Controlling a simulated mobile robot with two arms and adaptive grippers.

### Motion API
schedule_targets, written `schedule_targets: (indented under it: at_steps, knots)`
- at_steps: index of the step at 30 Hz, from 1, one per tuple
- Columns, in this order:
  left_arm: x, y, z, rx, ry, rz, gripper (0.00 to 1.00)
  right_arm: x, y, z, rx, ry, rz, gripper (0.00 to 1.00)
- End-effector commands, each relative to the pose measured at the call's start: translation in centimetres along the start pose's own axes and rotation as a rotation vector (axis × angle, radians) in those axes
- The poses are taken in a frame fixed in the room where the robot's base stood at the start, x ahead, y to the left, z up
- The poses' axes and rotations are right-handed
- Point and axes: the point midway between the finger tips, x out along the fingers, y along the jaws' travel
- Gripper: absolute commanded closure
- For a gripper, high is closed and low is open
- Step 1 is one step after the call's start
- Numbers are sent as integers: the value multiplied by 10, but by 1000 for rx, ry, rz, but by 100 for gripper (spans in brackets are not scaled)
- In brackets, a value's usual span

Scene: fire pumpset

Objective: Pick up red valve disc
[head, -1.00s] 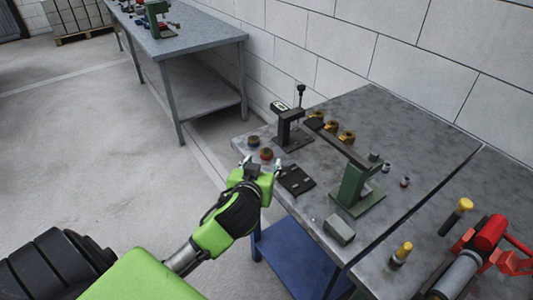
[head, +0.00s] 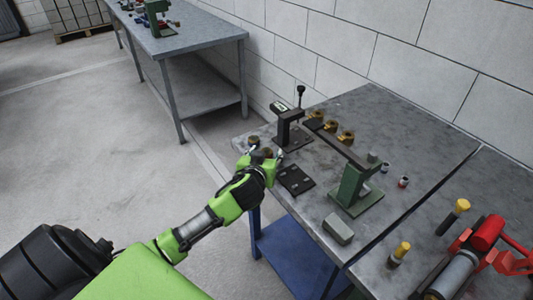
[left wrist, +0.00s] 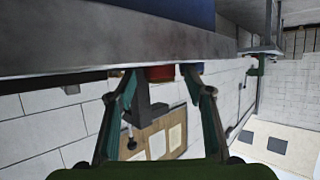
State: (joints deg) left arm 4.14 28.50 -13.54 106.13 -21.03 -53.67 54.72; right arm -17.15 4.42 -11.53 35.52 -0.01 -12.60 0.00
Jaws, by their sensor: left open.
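The red valve disc shows as a red patch (left wrist: 160,73) at the table edge in the left wrist view, between my two fingers. In the head view its brownish top (head: 267,152) shows between the fingertips, and its side is hidden by my gripper. My left gripper (head: 266,149) is open at the near left corner of the workbench, with one finger on each side of the disc. In the left wrist view the fingers (left wrist: 159,78) are spread, with small gaps to the red patch. My right gripper is in neither view.
A black slotted plate (head: 295,180) lies just right of the gripper. A black stand (head: 290,130) is behind it, with brass parts (head: 331,127) beside it. A green press (head: 355,190) and grey block (head: 338,229) are further right on the workbench (head: 400,130).

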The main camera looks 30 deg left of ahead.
Motion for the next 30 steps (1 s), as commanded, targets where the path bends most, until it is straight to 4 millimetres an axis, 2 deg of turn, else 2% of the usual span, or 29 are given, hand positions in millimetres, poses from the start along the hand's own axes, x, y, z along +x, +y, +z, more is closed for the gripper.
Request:
schedule_targets:
  at_steps: [3,6,9,20,25,28,30]
  knots:
    - [0,0,0,0,0,0,52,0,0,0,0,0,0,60]
    - [0,0,0,0,0,0,78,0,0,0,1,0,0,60]
    - [0,0,0,0,0,0,99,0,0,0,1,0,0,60]
    - [-1,0,-3,-1,2,0,99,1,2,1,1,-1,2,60]
    - [-7,0,-16,-2,4,1,100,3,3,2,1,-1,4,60]
    - [-14,0,-32,-4,6,1,100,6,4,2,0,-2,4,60]
    - [-27,-7,-39,-2,5,0,100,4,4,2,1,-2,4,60]
